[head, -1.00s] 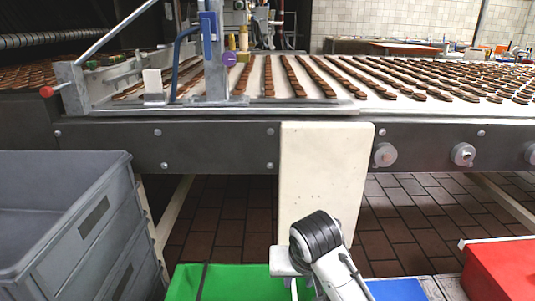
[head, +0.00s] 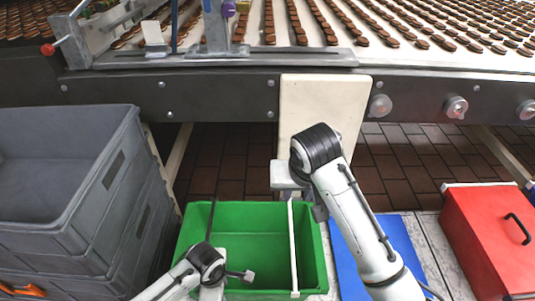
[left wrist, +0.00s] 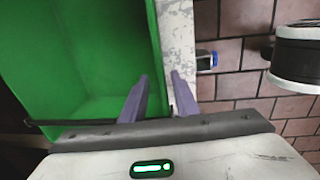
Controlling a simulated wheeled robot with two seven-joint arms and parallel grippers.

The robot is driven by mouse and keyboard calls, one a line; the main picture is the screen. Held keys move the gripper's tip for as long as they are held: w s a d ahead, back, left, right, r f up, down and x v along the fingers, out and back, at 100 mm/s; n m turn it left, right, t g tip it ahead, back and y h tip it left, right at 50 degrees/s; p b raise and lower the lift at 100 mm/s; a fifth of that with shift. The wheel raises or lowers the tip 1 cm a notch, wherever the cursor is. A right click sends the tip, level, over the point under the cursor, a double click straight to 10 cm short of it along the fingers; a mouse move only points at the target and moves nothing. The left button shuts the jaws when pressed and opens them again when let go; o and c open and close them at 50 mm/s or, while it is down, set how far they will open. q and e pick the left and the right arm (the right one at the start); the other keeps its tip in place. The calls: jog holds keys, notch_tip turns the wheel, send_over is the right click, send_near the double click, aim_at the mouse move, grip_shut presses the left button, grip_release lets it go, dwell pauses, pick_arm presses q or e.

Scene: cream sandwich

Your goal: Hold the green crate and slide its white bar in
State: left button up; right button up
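The green crate (head: 248,218) stands low in the middle of the head view, its inside partly covered by my left arm. The thin white bar (head: 293,250) runs front to back over its right part. My right gripper (head: 288,188) is at the bar's far end, by the crate's far rim; its fingers are hidden, so I cannot tell whether they grip. My left gripper (head: 243,275) is low at the crate's near side. In the left wrist view its two purple fingers (left wrist: 160,95) are apart, beside the green crate wall (left wrist: 150,40); contact is unclear.
A dark bar (head: 211,220) crosses the crate's left part. Grey stacked bins (head: 70,235) stand to the left.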

pick_arm(q)
jog(key=shift+r, duration=0.3)
jog(key=shift+f, duration=0.1)
jog(key=o, duration=0.6)
jog(key=shift+c, duration=0.2)
